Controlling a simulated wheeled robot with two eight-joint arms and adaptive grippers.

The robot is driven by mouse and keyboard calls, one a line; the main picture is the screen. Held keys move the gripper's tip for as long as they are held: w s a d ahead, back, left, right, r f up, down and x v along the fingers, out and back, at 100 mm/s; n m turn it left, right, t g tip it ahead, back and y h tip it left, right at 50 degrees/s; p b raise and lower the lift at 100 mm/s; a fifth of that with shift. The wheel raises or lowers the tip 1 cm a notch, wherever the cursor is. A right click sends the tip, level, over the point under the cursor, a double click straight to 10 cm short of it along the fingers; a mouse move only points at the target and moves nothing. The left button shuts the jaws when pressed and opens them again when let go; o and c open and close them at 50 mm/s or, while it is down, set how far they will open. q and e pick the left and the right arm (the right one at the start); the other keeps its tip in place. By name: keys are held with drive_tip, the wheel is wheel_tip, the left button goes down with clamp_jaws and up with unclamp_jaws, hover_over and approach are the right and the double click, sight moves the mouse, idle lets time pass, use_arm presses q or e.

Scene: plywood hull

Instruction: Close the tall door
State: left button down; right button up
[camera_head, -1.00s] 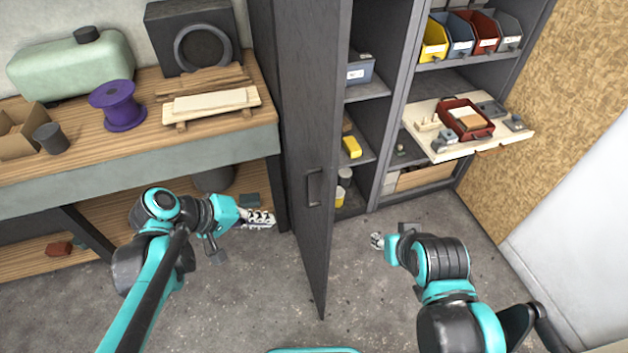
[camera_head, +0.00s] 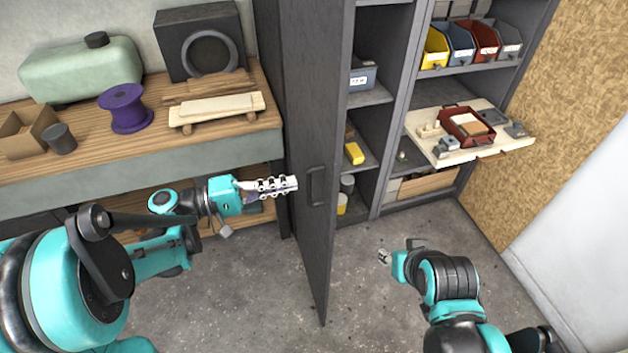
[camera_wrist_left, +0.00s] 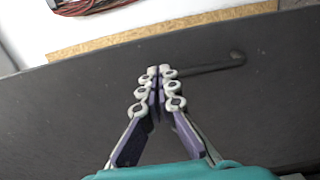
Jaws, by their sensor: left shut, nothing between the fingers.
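The tall door (camera_head: 322,120) is dark grey and stands swung open, its edge toward me, with the cabinet's shelves exposed on its right. Its bar handle (camera_head: 317,186) is on the face toward the left; in the left wrist view the handle (camera_wrist_left: 212,66) lies just beyond the fingertips. My left gripper (camera_head: 292,184) is shut and empty, pointing right, close to the door face beside the handle. The left wrist view shows its fingers (camera_wrist_left: 160,72) together against the dark panel; I cannot tell whether they touch it. My right gripper (camera_head: 383,256) is right of the door, its fingers too small to read.
The workbench (camera_head: 225,140) on the left carries a purple spool (camera_head: 123,108), a green tank (camera_head: 82,68) and wood strips. Shelves right of the door hold coloured bins (camera_head: 472,45) and a projecting board (camera_head: 430,150). The floor (camera_head: 365,300) around the door's foot is clear.

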sight(328, 176)
use_arm(q)
drive_tip(key=b+x, duration=0.1)
drive_tip(key=x, duration=0.4)
drive_tip(key=shift+w+d, duration=0.1)
drive_tip(key=shift+d, duration=0.25)
drive_tip(key=shift+w+d, duration=0.15)
drive_tip(key=shift+d, duration=0.3)
drive_tip(key=shift+d, duration=0.1)
